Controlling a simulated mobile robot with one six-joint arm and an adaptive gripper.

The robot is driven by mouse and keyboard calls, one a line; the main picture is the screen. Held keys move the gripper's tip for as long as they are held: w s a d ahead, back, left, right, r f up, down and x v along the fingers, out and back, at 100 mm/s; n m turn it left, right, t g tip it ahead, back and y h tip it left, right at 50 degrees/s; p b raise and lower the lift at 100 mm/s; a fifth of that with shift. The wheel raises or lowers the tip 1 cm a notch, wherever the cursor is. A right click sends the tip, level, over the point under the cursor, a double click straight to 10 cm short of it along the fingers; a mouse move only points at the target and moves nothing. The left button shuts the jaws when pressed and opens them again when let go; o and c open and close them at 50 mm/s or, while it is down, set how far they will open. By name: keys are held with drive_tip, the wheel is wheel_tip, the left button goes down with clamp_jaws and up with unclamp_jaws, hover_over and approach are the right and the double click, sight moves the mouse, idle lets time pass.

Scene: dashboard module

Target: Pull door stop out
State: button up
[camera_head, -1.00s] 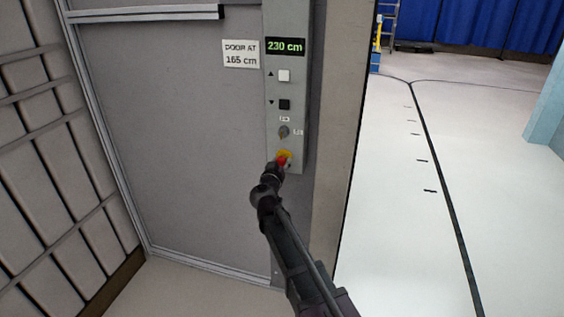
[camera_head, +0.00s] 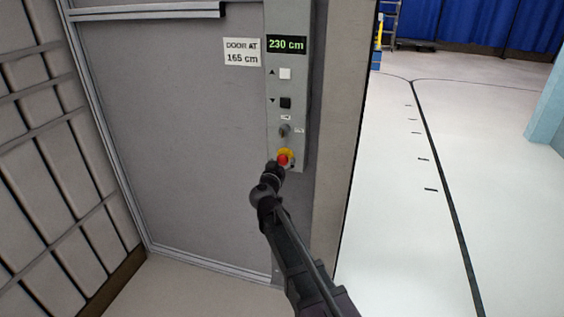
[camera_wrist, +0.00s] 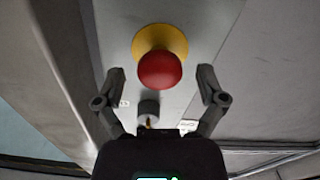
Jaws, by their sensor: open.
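The door stop is a red mushroom button (camera_head: 283,159) on a yellow collar, low on the grey control panel (camera_head: 298,85). In the wrist view the red button (camera_wrist: 159,70) stands out from its yellow collar (camera_wrist: 160,40), just beyond the fingertips. My gripper (camera_wrist: 160,78) is open, with one finger on each side of the button's lower part and gaps on both sides. In the head view my gripper (camera_head: 276,168) is just below and left of the button, and its fingers are hard to make out.
Above the stop are a key switch (camera_head: 284,131), a black down button (camera_head: 285,103), a white up button (camera_head: 285,74) and a display (camera_head: 286,45) reading 230 cm. A sign (camera_head: 242,52) reads DOOR AT 165 cm. Open floor (camera_head: 390,220) lies to the right.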

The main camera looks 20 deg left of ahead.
drive_tip(key=s, duration=1.1)
drive_tip(key=shift+s, duration=0.3)
drive_tip(key=w+d+f+m+g+h, duration=0.1)
drive_tip(key=d+f+m+g+h, duration=0.25)
drive_tip(key=d, duration=0.95)
drive_tip(key=w+d+f+g+h, duration=0.1)
drive_tip(key=d+f+g+h, duration=0.35)
drive_tip(key=d, duration=0.85)
drive_tip(key=s+d+f+g+y, duration=0.8)
drive_tip(key=s+d+f+g, duration=0.25)
drive_tip(key=s+d, duration=0.4)
wheel_tip(320, 180, up, 13)
drive_tip(key=p, duration=1.3)
drive_tip(key=shift+w+d+r+n, duration=0.2)
drive_tip(key=shift+w+d+n, duration=0.05)
drive_tip(key=shift+w+n, duration=0.2)
drive_tip(key=shift+t, duration=0.25)
